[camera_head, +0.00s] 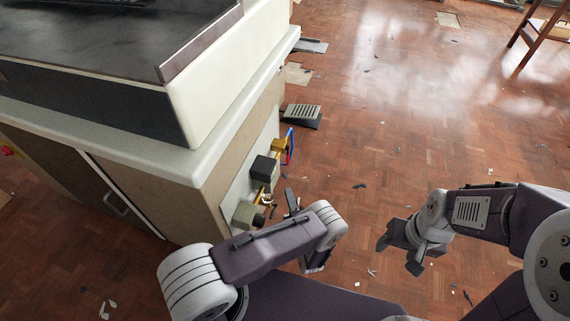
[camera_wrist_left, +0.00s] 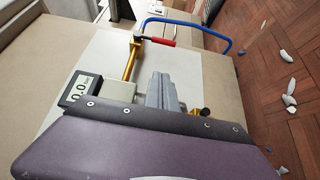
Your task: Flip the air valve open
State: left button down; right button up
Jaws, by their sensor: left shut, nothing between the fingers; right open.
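The air valve sits on a brass pipe (camera_wrist_left: 131,60) on the panel at the cabinet's side. Its red lever (camera_wrist_left: 161,41) sticks out across the pipe, to the right in the left wrist view. In the head view the valve's yellow body (camera_head: 278,145) shows near a blue hose (camera_head: 291,140). My left gripper (camera_head: 292,202) is shut and empty beside the panel. In the left wrist view its fingers (camera_wrist_left: 162,91) are together, below the red lever and apart from it. My right gripper (camera_head: 399,255) is open and empty over the floor.
A gauge (camera_wrist_left: 81,90) with a digital display and a pale box with a black knob (camera_head: 246,214) are on the panel near my left gripper. A foot pedal (camera_head: 302,115) stands on the floor beyond. The floor to the right is mostly clear, with small scraps.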

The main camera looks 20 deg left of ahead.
pick_arm(q)
jog(key=b, duration=0.8)
send_near(288, 155)
jog(key=w+a+f, duration=0.3)
jog(key=w+a, duration=0.2)
jog(key=shift+d+p, duration=0.2)
jog(key=shift+p, duration=0.1)
